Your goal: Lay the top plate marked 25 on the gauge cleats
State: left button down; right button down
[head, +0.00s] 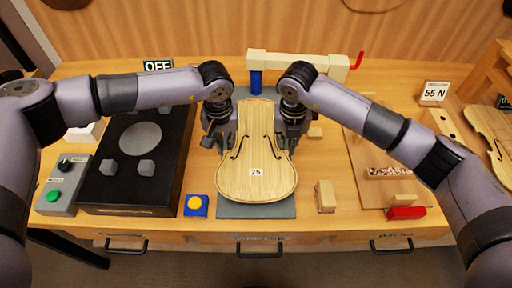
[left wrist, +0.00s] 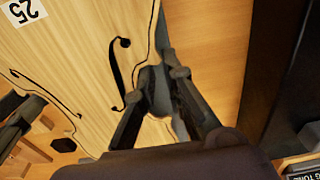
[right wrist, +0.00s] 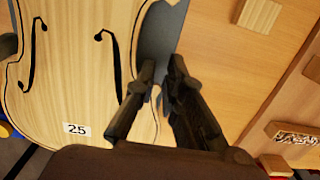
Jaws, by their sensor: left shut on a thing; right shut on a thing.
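The violin top plate marked 25 (head: 250,190) is pale wood with two f-holes and lies face up, label toward me, over a grey mat (head: 284,211). My left gripper (head: 222,143) is shut on its left waist edge, and my right gripper (head: 288,141) is shut on its right waist edge. Its left edge shows in the left wrist view (left wrist: 75,50) and its right edge in the right wrist view (right wrist: 75,85). I cannot tell whether it touches the mat. A black box (head: 115,190) at left carries a grey disc and small grey blocks, possibly the cleats.
A control box (head: 62,185) with a green button stands at far left. A blue block with a yellow button (head: 196,206) is between black box and plate. A wooden block (head: 325,196) and a board (head: 385,150) lie at right. A cream bar (head: 300,63) stands behind.

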pick_arm(q)
jog(key=shift+d+f, duration=0.25)
jog(key=shift+d, duration=0.05)
pick_arm(e)
jog(key=shift+a+f, duration=0.3)
pick_arm(q)
jog(key=shift+r, duration=0.1)
pick_arm(e)
jog(key=shift+r, duration=0.15)
